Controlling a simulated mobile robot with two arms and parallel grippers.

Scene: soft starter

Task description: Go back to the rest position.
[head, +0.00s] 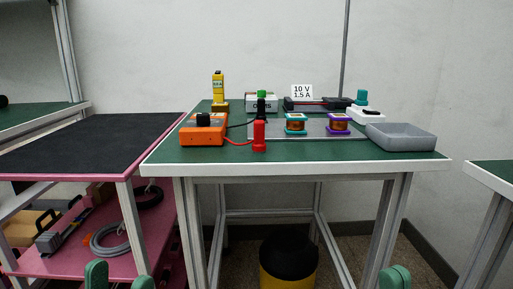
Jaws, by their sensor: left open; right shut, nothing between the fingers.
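My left gripper (119,278) shows only as two green fingertips at the bottom edge, left of centre. The tips stand apart with nothing between them. My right gripper (395,277) shows at the bottom edge, right of centre, with its green fingertips together and empty. Both are low in the picture, in front of the green-topped table (300,163), and touch none of the things on it. The rest of both arms is out of view.
The table holds an orange box (203,132), a red plug (259,136), two coils (296,124) and a grey tray (402,137). A pink cart (80,262) with a black top stands left. A black-and-yellow bin (288,263) is under the table. Another table (495,174) is at right.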

